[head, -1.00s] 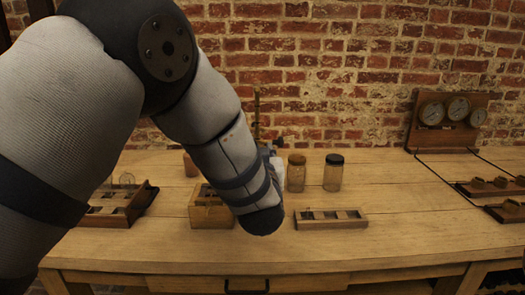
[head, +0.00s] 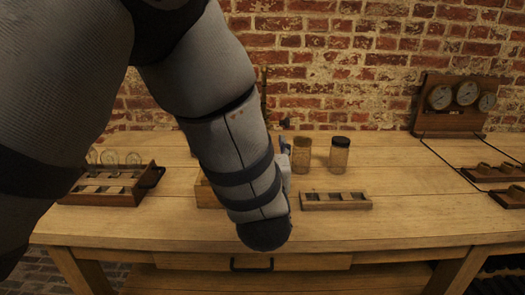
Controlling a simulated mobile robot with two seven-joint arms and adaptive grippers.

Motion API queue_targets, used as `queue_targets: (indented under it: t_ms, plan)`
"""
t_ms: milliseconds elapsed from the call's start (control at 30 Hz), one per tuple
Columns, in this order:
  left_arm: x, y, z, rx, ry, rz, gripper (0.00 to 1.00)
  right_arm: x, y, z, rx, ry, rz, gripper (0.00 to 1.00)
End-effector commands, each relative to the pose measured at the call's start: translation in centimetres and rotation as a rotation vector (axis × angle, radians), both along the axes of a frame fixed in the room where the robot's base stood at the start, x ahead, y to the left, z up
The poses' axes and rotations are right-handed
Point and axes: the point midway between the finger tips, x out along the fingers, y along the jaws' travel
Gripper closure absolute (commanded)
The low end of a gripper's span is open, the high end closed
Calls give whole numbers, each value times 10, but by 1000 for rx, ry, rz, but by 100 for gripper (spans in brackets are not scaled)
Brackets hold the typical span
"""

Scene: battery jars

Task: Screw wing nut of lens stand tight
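My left arm fills the left and middle of the head view and reaches over the table. Its forearm hides most of my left gripper (head: 284,156); only a small grey-blue part shows past the forearm's right edge, and its fingers cannot be made out. A thin upright brass-coloured rod (head: 263,92), possibly part of the lens stand, rises behind the forearm. The stand's lower part and the wing nut are hidden or too small to tell. My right gripper is not in view.
Two jars, one brown-topped (head: 302,151) and one dark-lidded (head: 339,154), stand right of the forearm. A small compartment tray (head: 336,206) lies before them. A tray with glass bulbs (head: 152,177) is at left. A gauge board (head: 450,122) stands far right. The right-centre tabletop (head: 405,205) is clear.

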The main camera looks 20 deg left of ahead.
Motion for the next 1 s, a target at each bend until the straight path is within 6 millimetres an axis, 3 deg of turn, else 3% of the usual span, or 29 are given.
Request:
queue_targets:
  t_ms: [100, 233, 567, 633, 667, 733, 833, 900, 967, 1000]
  plan:
    - [-27, -7, 0, 3, 2, -1, 45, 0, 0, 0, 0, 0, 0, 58]
    - [-45, -13, -1, -1, 2, 0, 45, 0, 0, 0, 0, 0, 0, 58]
    - [-51, -14, -1, 0, 1, 2, 45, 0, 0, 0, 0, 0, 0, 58]
    - [-51, -12, -9, -2, 25, -3, 45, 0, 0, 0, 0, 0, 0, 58]
    - [-51, -11, -20, -6, 55, -11, 45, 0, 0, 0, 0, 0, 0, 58]
    - [-56, -3, -62, -19, 173, -35, 45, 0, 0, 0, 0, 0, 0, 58]
    - [-84, 12, -152, -51, 438, -86, 45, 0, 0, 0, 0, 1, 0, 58]
    - [-117, 22, -211, -78, 629, -118, 45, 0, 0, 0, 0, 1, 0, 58]
    - [-153, 31, -255, -103, 790, -139, 45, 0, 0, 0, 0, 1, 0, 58]
    - [-181, 36, -281, -121, 897, -151, 45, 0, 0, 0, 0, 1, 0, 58]
